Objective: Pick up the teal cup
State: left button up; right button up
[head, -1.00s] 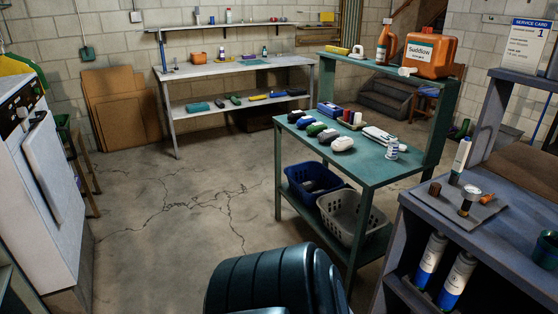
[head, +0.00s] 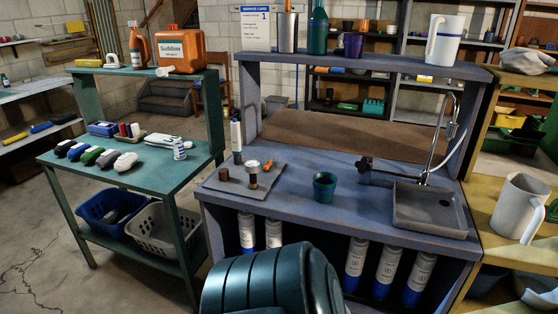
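The teal cup (head: 324,187) stands upright on the blue-grey workbench (head: 290,205), near its front edge, between a grey mat with small parts and a shallow sink tray. Nothing touches it. A taller teal vessel (head: 318,32) stands on the shelf above the bench. Neither of my grippers shows in the head view. A dark ribbed part that looks like my own body fills the bottom centre, below the bench front.
The sink tray (head: 430,209) with its faucet (head: 440,135) is right of the cup. The mat (head: 245,182) holds small fittings. A green table (head: 150,178) with bottles stands left. A white pitcher (head: 519,208) is on the yellow bench at right. Bare floor lies at left.

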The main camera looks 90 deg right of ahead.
aim_at(324, 186)
jog(key=z, duration=3)
jog(key=i+z, duration=0.1)
jog(key=z, duration=0.4)
jog(key=i+j+z, duration=0.1)
jog(key=z, duration=0.35)
